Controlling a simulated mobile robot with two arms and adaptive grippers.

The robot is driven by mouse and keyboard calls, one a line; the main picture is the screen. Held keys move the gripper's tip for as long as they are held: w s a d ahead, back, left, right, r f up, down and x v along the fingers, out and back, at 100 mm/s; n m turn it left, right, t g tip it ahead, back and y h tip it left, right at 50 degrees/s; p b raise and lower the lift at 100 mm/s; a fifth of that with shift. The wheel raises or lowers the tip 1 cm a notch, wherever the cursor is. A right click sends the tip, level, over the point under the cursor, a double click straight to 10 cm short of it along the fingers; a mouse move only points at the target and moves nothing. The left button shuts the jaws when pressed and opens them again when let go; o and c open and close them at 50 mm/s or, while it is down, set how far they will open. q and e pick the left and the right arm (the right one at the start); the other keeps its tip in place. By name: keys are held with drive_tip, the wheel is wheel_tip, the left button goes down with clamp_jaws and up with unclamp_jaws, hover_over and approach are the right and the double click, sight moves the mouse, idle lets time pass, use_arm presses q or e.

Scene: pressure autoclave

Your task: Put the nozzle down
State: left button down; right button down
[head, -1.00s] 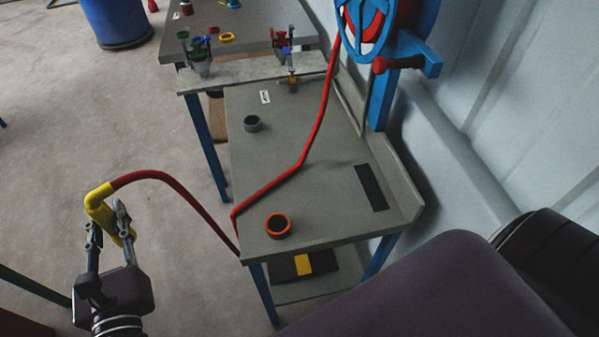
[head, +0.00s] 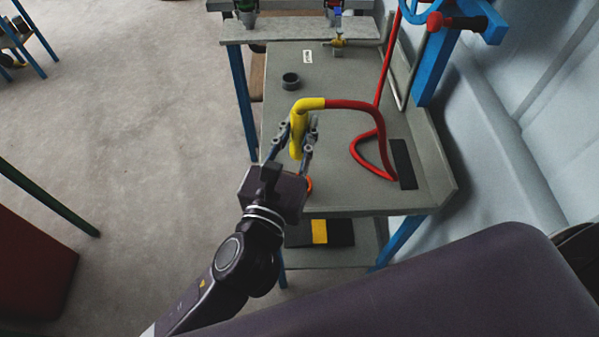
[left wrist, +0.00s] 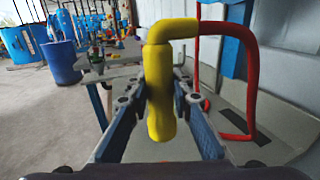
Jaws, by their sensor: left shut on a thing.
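The yellow nozzle (head: 297,140) is at the end of the red hose (head: 378,120). My left gripper (head: 300,135) is shut on the nozzle's grip and holds it upright, its bent top pointing right to the hose. The nozzle appears over the front left part of the grey bench (head: 340,190). In the left wrist view the nozzle (left wrist: 160,95) stands between the two fingers. An orange ring holder (head: 309,184) on the bench is mostly hidden behind my gripper. My right gripper is not in view.
A dark grey ring (head: 291,79) stands farther back on the bench. A black slot plate (head: 404,165) lies at the right, beside the hose's loop. A blue frame with a red-knobbed crank (head: 435,21) stands at the back right. Open floor lies left.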

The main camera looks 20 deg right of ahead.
sight(300, 156)
use_arm(q)
wheel_tip(300, 156, down, 8)
drive_tip(key=shift+f+b, duration=0.1)
drive_tip(key=shift+b, duration=1.05)
wheel_tip(300, 156, down, 4)
drive_tip(key=shift+f+b, duration=0.2)
drive_tip(key=shift+b, duration=0.7)
drive_tip(key=shift+f, duration=0.15)
drive_tip(key=c, duration=1.7)
unclamp_jaws()
